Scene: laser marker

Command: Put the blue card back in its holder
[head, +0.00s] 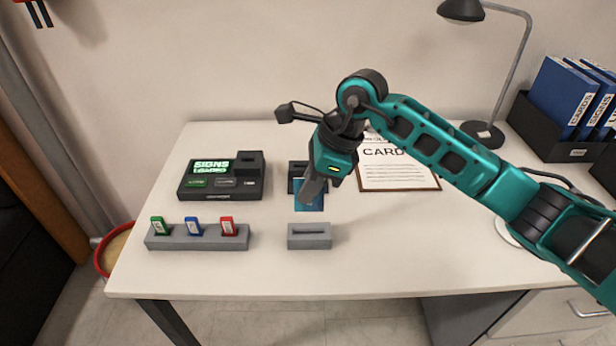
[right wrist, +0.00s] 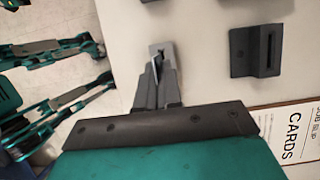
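My right gripper (head: 312,192) is above the table, between the dark holder and the grey holder, shut on the blue card (head: 309,202). The card hangs from the fingers with its blue face toward the head camera, apart from the grey holder. The grey slotted holder (head: 309,237) stands empty at the front; it partly shows behind the fingertips (right wrist: 158,68) in the right wrist view. The dark slotted holder (head: 294,177) is behind the card, partly hidden by the gripper; its empty slot shows in the right wrist view (right wrist: 250,52). My left gripper is not seen.
A grey rack (head: 197,242) with green, blue and red tags stands front left. A black device (head: 221,180) with a green "SIGNS" screen is behind it. A clipboard (head: 398,178) headed "CARDS" lies at the right under my arm. A lamp (head: 484,134) and blue binders (head: 563,92) stand back right.

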